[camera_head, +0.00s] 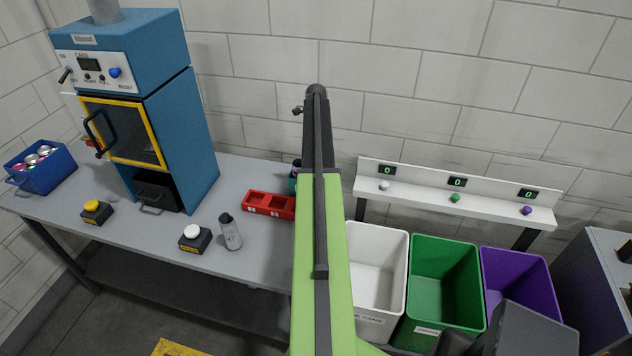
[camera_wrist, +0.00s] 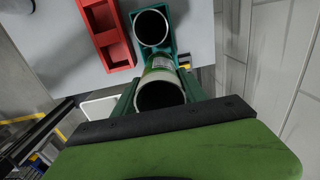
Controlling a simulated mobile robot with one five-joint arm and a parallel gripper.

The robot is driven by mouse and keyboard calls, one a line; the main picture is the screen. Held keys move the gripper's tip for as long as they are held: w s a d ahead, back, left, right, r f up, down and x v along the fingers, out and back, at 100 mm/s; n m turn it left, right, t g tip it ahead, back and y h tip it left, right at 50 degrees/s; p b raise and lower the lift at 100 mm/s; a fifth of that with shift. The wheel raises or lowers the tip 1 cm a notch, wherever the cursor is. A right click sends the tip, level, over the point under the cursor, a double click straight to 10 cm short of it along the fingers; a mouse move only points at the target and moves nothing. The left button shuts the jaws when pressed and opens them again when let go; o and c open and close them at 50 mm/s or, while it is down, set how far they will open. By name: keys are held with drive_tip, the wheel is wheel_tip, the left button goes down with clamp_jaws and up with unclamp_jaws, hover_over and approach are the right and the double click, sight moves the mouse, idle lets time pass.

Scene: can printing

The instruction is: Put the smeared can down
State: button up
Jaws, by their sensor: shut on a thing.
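In the wrist view my gripper (camera_wrist: 160,88) is shut on an open-topped can (camera_wrist: 160,70), with a jaw on either side. The can has a pale, greenish printed side; most of its print is hidden, so I cannot tell if it is smeared. Just beyond it is a teal holder (camera_wrist: 173,33) with another round, open-topped can (camera_wrist: 152,27) in it. I cannot tell whether the held can touches the holder. In the head view my arm hides the gripper and the held can; part of the teal holder (camera_head: 292,184) shows behind the arm.
A red compartment tray (camera_head: 268,204) lies left of the holder. White (camera_head: 396,270), green (camera_head: 447,290) and purple (camera_head: 520,272) bins stand right of my arm.

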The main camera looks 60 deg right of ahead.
drive_tip(key=shift+f+b, duration=3.4)
drive_tip(key=shift+f, duration=1)
drive_tip(key=shift+r, duration=0.1)
drive_tip(key=o, duration=1.3)
wheel_tip(320, 180, up, 13)
drive_tip(key=p, duration=1.3)
drive_tip(key=shift+r+p, duration=0.2)
drive_tip(key=shift+p, duration=0.1)
drive_tip(key=shift+f, duration=0.1)
